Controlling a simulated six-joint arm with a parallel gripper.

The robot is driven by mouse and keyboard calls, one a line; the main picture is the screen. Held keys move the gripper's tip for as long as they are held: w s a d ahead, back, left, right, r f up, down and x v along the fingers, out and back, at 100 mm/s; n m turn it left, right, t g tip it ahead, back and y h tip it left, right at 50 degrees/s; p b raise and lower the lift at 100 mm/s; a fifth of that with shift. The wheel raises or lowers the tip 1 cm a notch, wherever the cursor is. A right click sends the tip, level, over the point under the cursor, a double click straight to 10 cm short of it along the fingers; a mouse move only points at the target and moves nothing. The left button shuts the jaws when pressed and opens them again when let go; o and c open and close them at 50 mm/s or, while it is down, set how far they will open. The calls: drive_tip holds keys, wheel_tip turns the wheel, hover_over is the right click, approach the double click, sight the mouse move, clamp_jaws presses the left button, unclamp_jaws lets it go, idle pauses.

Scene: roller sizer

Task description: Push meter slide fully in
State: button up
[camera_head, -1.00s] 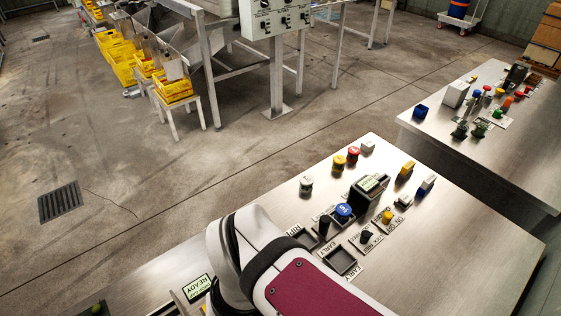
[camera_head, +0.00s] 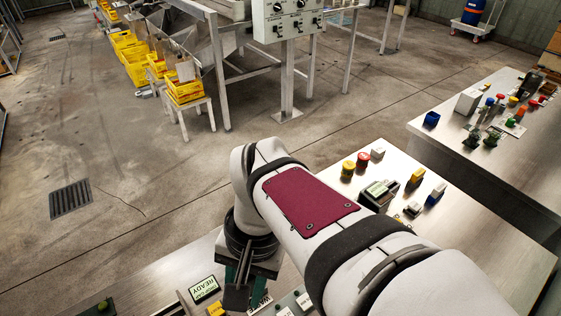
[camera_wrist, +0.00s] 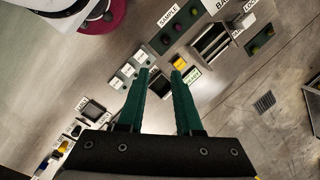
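My gripper (camera_wrist: 161,70) shows two green fingers with a clear gap between them and nothing in the gap. In the head view my gripper (camera_head: 242,280) hangs over the near left part of the panel, partly hidden by my arm. No label naming the meter slide is legible. A metal box-like fixture with dark slots (camera_wrist: 214,40) stands beyond the fingertips to the right in the wrist view; I cannot tell if it is the meter slide. The lit READY display (camera_wrist: 193,76) is close to the right fingertip, and it shows left of my gripper in the head view (camera_head: 204,289).
Red (camera_head: 362,159) and yellow (camera_head: 348,168) knobs stand at the panel's far edge. A second control table (camera_head: 450,150) is at right.

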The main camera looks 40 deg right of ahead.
drive_tip(key=shift+o, duration=1.1)
drive_tip(key=w+d+m, duration=0.5)
drive_tip(key=w+d, duration=0.1)
drive_tip(key=d, duration=0.2)
drive_tip(key=shift+w+d+t+y, duration=0.15)
drive_tip(key=shift+d+t+y, duration=0.15)
drive_tip(key=shift+o, duration=1.1)
drive_tip(key=w+d+f+m, duration=0.1)
drive_tip(key=d+m, duration=0.3)
drive_tip(key=d, duration=0.4)
drive_tip(key=shift+w+d+f+m+t, duration=0.15)
drive_tip(key=shift+w+d+m+t, duration=0.2)
drive_tip(key=shift+w, duration=0.3)
drive_tip(key=s+d+f+m+t, duration=0.1)
drive_tip(key=s+d+f+m, duration=0.2)
drive_tip(key=d, duration=0.5)
drive_tip(key=d+f+m+t, duration=0.15)
drive_tip(key=d+m, duration=0.25)
drive_tip(key=d, duration=0.5)
drive_tip(key=shift+m+g, duration=0.25)
drive_tip(key=shift+g, duration=0.05)
drive_tip(key=x, duration=1.6)
drive_tip(key=shift+s+d+f, duration=0.2)
drive_tip(key=shift+s, duration=0.2)
drive_tip(key=shift+w+f, duration=0.1)
drive_tip(key=shift+f, duration=0.15)
clamp_jaws()
